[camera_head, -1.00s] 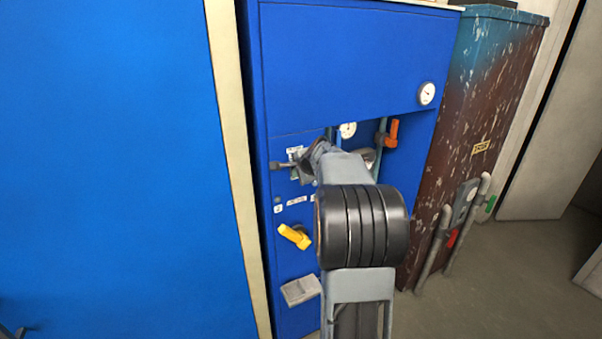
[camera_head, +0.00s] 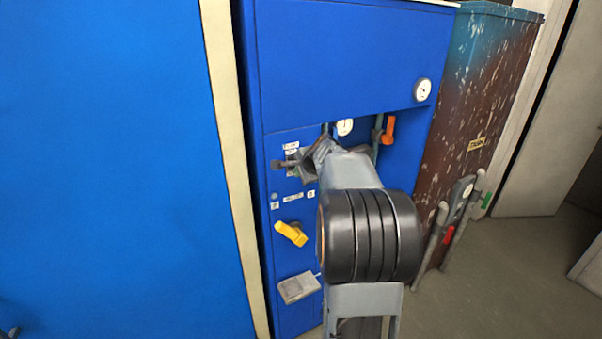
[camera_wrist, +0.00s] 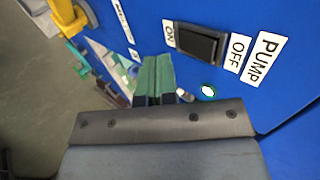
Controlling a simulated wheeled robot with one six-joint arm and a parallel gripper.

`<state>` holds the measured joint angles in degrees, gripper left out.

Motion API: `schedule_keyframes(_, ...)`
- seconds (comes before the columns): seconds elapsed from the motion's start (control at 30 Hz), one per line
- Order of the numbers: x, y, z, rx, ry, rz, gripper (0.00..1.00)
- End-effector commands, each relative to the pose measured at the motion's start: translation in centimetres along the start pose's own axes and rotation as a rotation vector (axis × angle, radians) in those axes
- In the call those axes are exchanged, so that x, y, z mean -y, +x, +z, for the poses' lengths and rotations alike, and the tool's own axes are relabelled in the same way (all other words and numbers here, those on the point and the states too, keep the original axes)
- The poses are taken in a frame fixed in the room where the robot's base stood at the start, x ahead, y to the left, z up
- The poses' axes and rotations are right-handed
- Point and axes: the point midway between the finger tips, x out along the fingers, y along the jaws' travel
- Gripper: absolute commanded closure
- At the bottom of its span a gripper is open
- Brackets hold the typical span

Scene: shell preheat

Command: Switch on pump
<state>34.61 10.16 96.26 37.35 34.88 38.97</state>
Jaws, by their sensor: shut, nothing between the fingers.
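The pump switch (camera_wrist: 199,43) is a black rocker on the blue panel in the wrist view. An ON label (camera_wrist: 169,33) is at its left end, and an OFF label (camera_wrist: 237,52) and a PUMP label (camera_wrist: 264,59) are on its right. My gripper (camera_wrist: 156,60) is shut and empty, its green fingertips just left of and below the switch in the wrist view. I cannot tell whether they touch the panel. In the head view my gripper (camera_head: 280,164) is in front of the panel, below a small label (camera_head: 290,146); the switch cannot be made out there.
A small round white-and-green light (camera_wrist: 208,91) is below the switch. A yellow handle (camera_head: 291,233) and a grey box (camera_head: 298,287) are lower on the panel. An orange handle (camera_head: 389,129) and gauges (camera_head: 423,89) are to the right. Open floor (camera_head: 500,280) lies at the right.

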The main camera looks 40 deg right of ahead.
Motion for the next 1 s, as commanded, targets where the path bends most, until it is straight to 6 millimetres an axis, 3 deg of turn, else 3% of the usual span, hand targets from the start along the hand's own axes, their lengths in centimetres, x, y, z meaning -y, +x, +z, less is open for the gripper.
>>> schedule_keyframes(0.03,-1.4,0.2,0.2,0.003,-0.001,0.005,1.00)
schedule_keyframes(0.3,-1.6,-5.9,-0.4,-0.005,0.006,0.007,1.00)
schedule_keyframes(0.5,-2.0,-8.6,-0.4,-0.004,0.007,0.011,1.00)
schedule_keyframes(0.9,-2.1,-10.0,-0.2,0.000,0.005,0.014,1.00)
schedule_keyframes(1.0,-2.7,-9.8,-0.3,-0.002,-0.108,0.037,1.00)
